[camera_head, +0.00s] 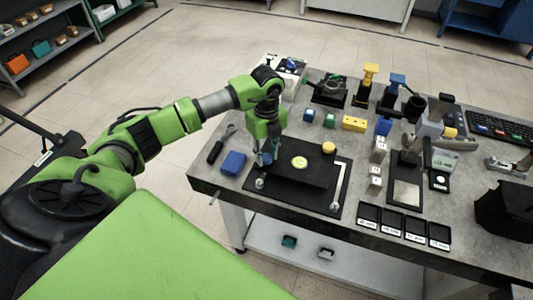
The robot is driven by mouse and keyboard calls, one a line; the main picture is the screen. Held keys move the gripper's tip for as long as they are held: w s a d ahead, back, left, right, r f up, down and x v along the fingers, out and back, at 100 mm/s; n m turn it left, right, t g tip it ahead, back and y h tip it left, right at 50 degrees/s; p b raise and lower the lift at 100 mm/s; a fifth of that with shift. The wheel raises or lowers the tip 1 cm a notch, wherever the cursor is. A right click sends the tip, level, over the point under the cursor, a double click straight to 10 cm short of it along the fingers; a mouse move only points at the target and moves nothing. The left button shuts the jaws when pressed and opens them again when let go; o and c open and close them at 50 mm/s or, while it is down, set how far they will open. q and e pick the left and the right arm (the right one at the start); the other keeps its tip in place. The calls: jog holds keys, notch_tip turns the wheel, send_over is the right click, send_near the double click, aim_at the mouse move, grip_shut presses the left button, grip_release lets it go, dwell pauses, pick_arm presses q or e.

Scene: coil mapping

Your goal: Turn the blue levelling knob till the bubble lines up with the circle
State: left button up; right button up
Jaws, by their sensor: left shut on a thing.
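The black levelling plate (300,178) lies on a dark base (318,205) on the grey workbench. A round yellow bubble level (299,162) sits on the plate; the bubble and circle are too small to tell apart. The blue levelling knob (266,158) is at the plate's left back corner, mostly hidden by my gripper. My left gripper (266,152) points down over this corner and is shut on the blue knob. A yellow knob (328,148) stands at the right back corner. My right gripper is not in view.
A blue block (233,163) and a dark-handled wrench (220,145) lie left of the base. Small coloured blocks and stands fill the back. A microscope-like stand (405,182) and several black trays (391,224) are at right.

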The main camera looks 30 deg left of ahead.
aim_at(267, 156)
pick_arm(q)
jog(key=shift+w+a+r+n, duration=0.1)
jog(key=shift+n, duration=0.65)
jog(key=shift+w+r+n, duration=0.1)
jog(key=shift+n, duration=0.65)
jog(key=o, duration=1.1)
jog(key=shift+s, duration=0.1)
notch_tip(267, 156, up, 12)
